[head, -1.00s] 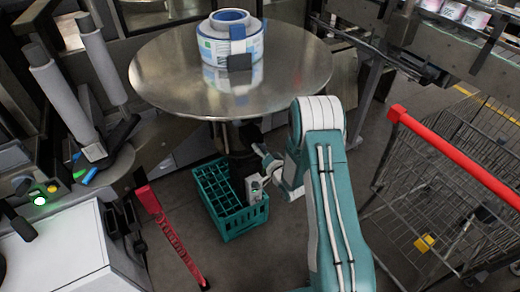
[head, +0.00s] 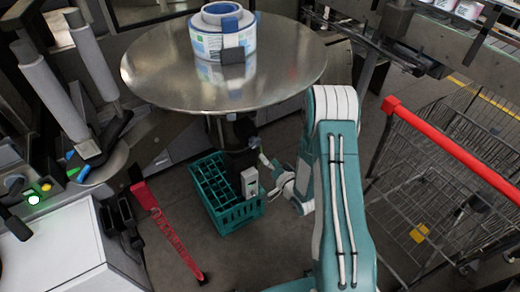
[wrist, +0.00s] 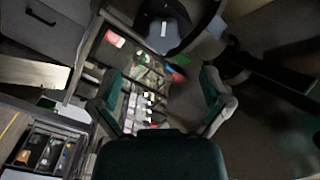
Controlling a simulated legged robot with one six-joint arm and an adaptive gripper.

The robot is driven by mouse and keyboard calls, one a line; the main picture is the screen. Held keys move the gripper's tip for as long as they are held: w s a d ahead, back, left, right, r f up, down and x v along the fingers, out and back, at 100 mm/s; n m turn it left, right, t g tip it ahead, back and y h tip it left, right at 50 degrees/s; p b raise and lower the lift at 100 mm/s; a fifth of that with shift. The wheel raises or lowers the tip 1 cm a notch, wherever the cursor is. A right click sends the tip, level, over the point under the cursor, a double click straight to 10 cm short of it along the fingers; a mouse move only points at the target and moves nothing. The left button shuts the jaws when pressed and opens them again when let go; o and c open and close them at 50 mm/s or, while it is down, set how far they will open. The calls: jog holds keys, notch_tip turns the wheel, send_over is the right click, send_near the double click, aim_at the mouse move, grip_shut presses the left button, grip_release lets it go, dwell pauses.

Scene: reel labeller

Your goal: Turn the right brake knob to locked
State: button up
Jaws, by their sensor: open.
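I cannot pick out the right brake knob with certainty in either view. A dark knob-like part (head: 14,186) shows on the machine at the left edge of the head view, beside a lit green button (head: 34,199); its setting cannot be read. My gripper (wrist: 162,88) is open and empty in the wrist view, its two fingers spread wide with nothing between them at close range. In the head view my arm reaches down past the crate's right side; its end is small and partly lost against dark parts under the round table.
A round metal table (head: 185,80) bears a label reel (head: 222,38). A green crate (head: 236,222) stands on the floor below. A red bar (head: 172,232) lies left of it. A wire cart with a red handle (head: 450,150) stands right. Grey rollers (head: 50,92) rise at left.

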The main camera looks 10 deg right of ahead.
aim_at(257, 145)
jog(key=shift+v, duration=1.8)
jog(key=w+a+n, duration=0.1)
jog(key=w+n, duration=0.3)
jog(key=n, duration=0.1)
jog(key=w+a+n, duration=0.1)
jog(key=w+n, duration=0.2)
jog(key=n, duration=0.3)
jog(key=w+a+n, duration=0.1)
jog(key=w+n, duration=0.3)
jog(key=n, duration=0.1)
jog(key=shift+w+a+r+n, duration=0.1)
jog(key=shift+w+a+n, duration=0.2)
jog(key=shift+a, duration=0.1)
jog(key=c, duration=1.2)
